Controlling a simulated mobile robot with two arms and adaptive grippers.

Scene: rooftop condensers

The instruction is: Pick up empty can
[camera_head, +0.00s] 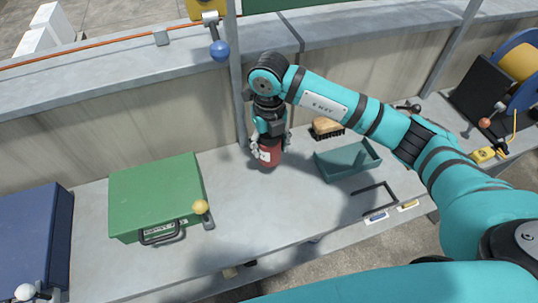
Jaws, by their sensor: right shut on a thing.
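A small red can (269,154) with a pale label stands upright at the back of the grey bench, near the wall post. My right gripper (269,147) points down at it from above, with its fingers on both sides of the can, shut on it. The can's top is hidden by the gripper. I cannot tell whether the can's base touches the bench. My left gripper does not show.
A green case (157,192) lies left of the can on the bench (260,225). A brush (327,127) and an open teal tray (348,160) are close on the right. A yellow-knobbed lever (202,208) stands by the case.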

